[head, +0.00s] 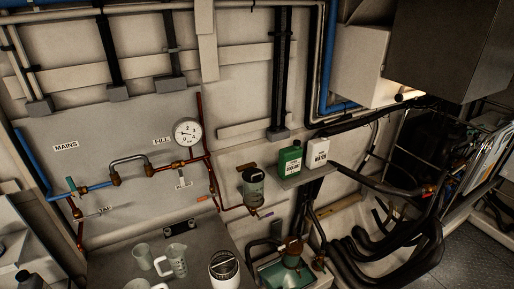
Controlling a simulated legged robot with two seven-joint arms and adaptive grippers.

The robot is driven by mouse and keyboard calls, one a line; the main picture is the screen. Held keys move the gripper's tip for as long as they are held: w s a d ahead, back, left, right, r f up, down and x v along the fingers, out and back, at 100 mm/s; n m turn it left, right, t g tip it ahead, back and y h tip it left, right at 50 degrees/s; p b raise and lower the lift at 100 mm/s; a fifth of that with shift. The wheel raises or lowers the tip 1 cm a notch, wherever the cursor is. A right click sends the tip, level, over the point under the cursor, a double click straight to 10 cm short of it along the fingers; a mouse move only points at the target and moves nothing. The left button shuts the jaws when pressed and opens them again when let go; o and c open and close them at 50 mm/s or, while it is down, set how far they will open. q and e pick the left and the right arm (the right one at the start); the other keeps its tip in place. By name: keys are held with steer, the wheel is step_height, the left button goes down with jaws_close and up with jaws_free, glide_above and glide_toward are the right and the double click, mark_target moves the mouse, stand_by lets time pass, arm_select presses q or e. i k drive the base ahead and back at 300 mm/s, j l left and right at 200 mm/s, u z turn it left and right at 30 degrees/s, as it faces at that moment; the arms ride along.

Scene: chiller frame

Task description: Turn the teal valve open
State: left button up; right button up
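The teal valve handle (71,184) is small and sits on the pipe at the left of the grey wall panel, where the blue pipe meets the copper pipe. The handle is tilted and appears to stand across the line of the pipe. It lies below the MAINS label (65,146). No gripper of mine can be made out in the head view, so nothing is seen touching the valve.
A round gauge (187,131) is on the panel. Cups and a jug (177,260) stand on the grey bench below. A green bottle (290,160) and white bottle (317,155) stand on a shelf. Black hoses (370,262) fill the lower right.

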mark_target(72, 184)
steer(key=i+j+u, duration=0.1)
steer(key=u, duration=0.6)
steer(key=j, duration=0.1)
